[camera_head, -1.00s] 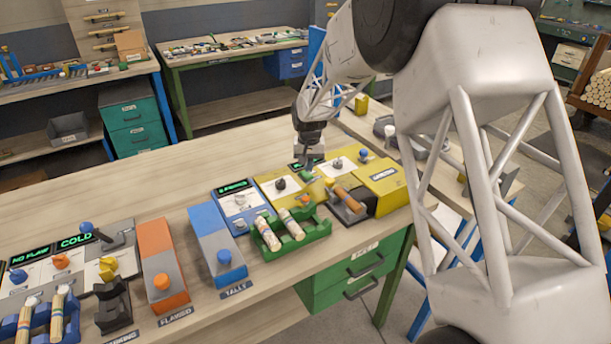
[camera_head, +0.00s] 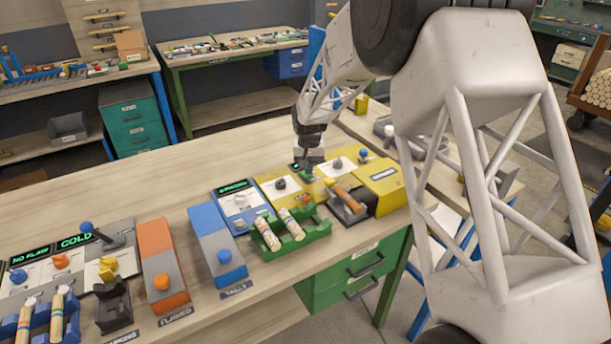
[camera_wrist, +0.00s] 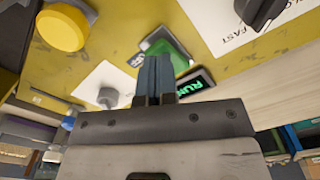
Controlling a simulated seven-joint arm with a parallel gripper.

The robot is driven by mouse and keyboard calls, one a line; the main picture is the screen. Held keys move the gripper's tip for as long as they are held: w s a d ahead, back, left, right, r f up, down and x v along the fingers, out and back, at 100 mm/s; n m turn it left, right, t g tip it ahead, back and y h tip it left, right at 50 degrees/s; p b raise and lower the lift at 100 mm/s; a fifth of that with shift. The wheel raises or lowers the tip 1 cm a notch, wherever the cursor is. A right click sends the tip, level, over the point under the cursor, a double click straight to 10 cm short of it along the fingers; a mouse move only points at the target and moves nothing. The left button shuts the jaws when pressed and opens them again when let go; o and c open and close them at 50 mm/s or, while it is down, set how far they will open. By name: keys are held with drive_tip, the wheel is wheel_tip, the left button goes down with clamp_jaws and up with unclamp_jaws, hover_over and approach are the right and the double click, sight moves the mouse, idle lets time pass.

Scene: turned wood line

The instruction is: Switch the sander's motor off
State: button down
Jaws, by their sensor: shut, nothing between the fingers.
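The yellow sander (camera_head: 383,174) stands at the right end of the bench. In the wrist view its panel (camera_wrist: 110,22) carries a green switch (camera_wrist: 178,56) with an OFF label beside it, and a small display (camera_wrist: 196,84) lit green with RUN. My gripper (camera_head: 307,177) points down over this panel, fingers together and empty. In the wrist view the shut fingertips (camera_wrist: 153,58) overlap the near part of the green switch; I cannot tell whether they touch it. In the head view my gripper partly covers the panel.
A yellow knob (camera_wrist: 62,30), a grey knob (camera_wrist: 108,97) and a black speed knob (camera_wrist: 264,10) surround the switch. A green rack (camera_head: 290,236) with wooden pieces stands in front. The bench behind the machines is clear.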

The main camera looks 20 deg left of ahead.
drive_tip(key=shift+f, duration=0.8)
idle(0.6)
drive_tip(key=shift+r, duration=0.1)
drive_tip(key=shift+r, duration=3.45)
